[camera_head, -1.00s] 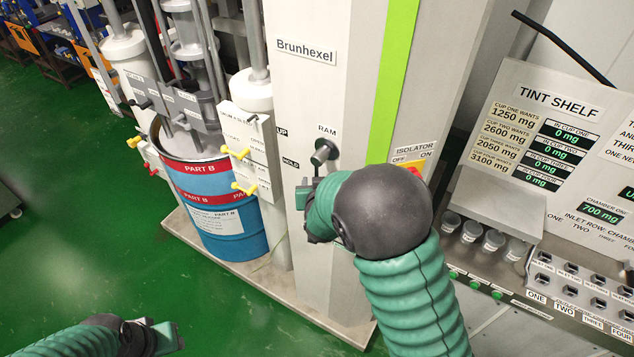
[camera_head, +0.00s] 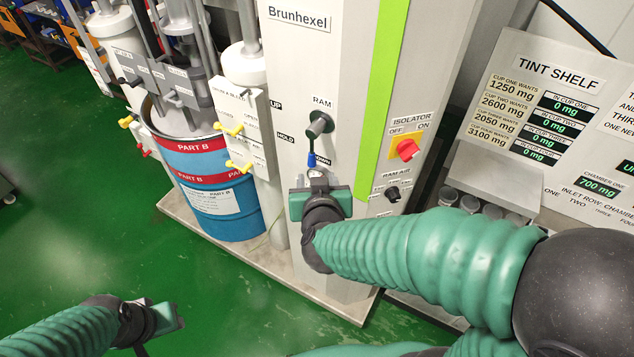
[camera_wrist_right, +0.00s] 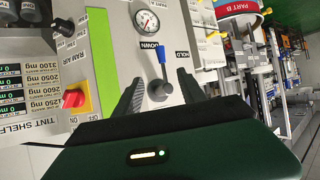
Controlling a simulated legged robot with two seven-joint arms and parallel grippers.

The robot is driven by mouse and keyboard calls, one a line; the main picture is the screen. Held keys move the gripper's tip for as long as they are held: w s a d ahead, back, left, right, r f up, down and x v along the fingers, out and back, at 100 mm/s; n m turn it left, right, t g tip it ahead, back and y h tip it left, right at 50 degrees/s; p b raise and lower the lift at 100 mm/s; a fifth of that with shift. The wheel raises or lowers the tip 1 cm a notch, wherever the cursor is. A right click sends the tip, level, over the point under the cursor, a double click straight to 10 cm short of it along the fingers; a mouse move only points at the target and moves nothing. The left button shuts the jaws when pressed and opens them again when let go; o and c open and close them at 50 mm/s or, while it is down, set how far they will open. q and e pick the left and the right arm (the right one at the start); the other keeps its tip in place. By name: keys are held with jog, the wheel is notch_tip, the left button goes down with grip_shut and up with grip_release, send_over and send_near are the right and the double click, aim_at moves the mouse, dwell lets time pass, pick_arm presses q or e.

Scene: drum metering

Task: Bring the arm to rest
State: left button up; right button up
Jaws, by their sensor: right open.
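My right gripper (camera_head: 318,180) is in front of the white Brunhexel column (camera_head: 345,80), just below the ram lever. It is open, with nothing held. The ram lever (camera_head: 318,125) has a grey pivot and a blue handle (camera_head: 312,159) that points down, beside the DOWN label.
A red isolator knob (camera_head: 407,150) and a black ram air knob (camera_head: 393,193) are right of the lever. A blue Part B drum (camera_head: 215,205) stands left of the column. The tint shelf panel (camera_head: 560,100) is at the right.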

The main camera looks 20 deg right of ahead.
jog(key=shift+w, duration=0.15)
jog(key=s+a+f+n+g+y+b, duration=0.1)
jog(key=s+a+f+g+y+b, duration=0.1)
jog(key=f+b, duration=0.6)
jog(key=s+a+f+n+g+y+b, duration=0.15)
jog(key=f+b, duration=0.25)
jog(key=f, duration=0.7)
jog(key=s+d+f+g+b, duration=0.2)
jog(key=s+f+b, duration=0.1)
jog(key=s+f, duration=0.2)
jog(key=s+d+f+n+g+b, duration=0.1)
jog(key=s+d+f+g+b, duration=0.1)
jog(key=f, duration=0.5)
jog(key=s+g+b, duration=0.1)
jog(key=s, duration=0.1)
jog(key=shift+s+d+f, duration=0.3)
jog(key=shift+s+f, duration=0.05)
jog(key=shift+s, duration=0.05)
